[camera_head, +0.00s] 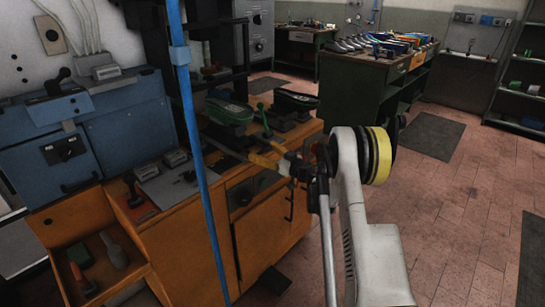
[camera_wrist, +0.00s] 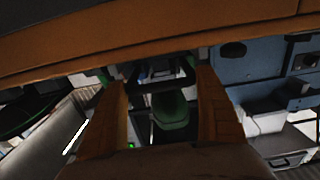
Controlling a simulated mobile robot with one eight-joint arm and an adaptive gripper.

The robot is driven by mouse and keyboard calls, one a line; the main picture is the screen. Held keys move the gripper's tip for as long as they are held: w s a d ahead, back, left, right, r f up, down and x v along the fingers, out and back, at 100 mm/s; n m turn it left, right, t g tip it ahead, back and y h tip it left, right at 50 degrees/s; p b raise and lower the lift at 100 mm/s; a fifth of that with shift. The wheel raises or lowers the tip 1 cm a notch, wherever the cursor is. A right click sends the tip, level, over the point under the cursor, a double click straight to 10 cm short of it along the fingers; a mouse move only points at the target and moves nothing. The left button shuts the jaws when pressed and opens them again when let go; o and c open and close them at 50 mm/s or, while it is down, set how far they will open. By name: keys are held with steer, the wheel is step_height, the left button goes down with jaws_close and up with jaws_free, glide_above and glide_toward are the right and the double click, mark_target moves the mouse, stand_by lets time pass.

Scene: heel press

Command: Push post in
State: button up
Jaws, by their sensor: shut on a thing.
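My gripper (camera_head: 272,161) reaches to the front edge of the orange bench, just before the press's base. In the wrist view its two orange-brown fingers (camera_wrist: 162,92) stand apart, with a dark handle-like bar (camera_wrist: 160,86) spanning between their tips; they are shut on it. A green shoe-shaped piece (camera_wrist: 172,110) shows beyond, between the fingers. In the head view a green shoe form (camera_head: 229,110) sits at the press, and a second dark green one (camera_head: 295,99) sits to its right. I cannot tell for sure which part is the post; my gripper hides some of the base.
A green lever (camera_head: 262,117) rises between the shoe forms. The orange bench (camera_head: 185,225) carries small tools at its left. A blue cabinet (camera_head: 125,110) stands behind. A green table (camera_head: 350,90) with shoes stands at the back. The tiled floor (camera_head: 455,210) at right is mostly free.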

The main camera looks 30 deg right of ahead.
mark_target(243, 140)
steer(key=x, duration=0.8)
steer(key=shift+w+f, duration=0.1)
steer(key=shift+w, duration=0.3)
steer(key=shift+w+a, duration=0.1)
steer(key=shift+w, duration=0.15)
steer(key=o, duration=1.3)
steer(key=shift+w, duration=0.2)
steer(key=v, duration=1.2)
